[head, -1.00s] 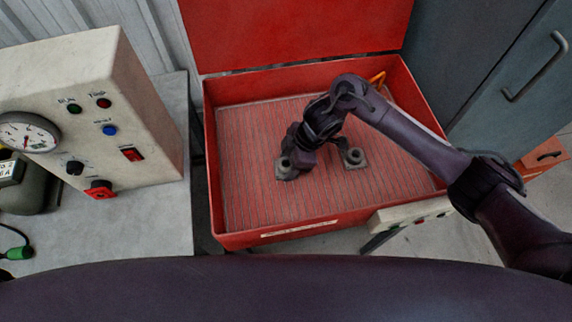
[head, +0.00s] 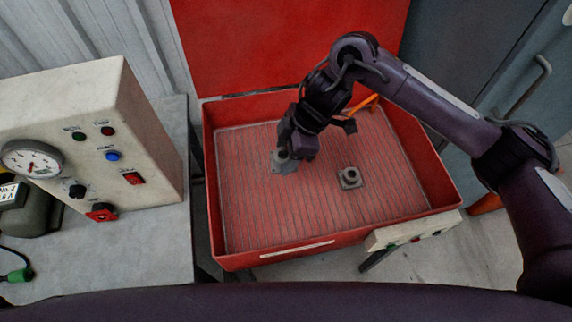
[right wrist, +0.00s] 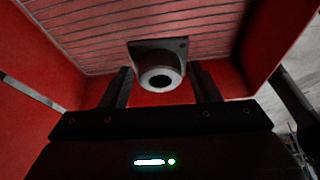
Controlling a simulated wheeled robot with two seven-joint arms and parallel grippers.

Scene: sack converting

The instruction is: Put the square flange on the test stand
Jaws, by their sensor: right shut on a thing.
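A grey flange with a square plate and a round collar (head: 283,160) is in my right gripper (head: 291,154), over the left part of the red basin. In the right wrist view the flange (right wrist: 160,74) sits between the two fingers (right wrist: 161,88), its collar opening facing the camera and a hole showing in a plate corner. A second grey flange with a square plate (head: 350,178) lies apart on the ribbed basin floor. A cream box with a gauge (head: 85,150) stands on the bench at left; I cannot tell whether it is the test stand. My left gripper is not seen.
The red basin (head: 330,243) has raised walls and an upright red lid (head: 290,45). An orange part (head: 362,103) is behind my right arm. A grey bench (head: 130,240) is at left, with a green connector (head: 18,275). A blue-grey cabinet (head: 480,80) stands at right.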

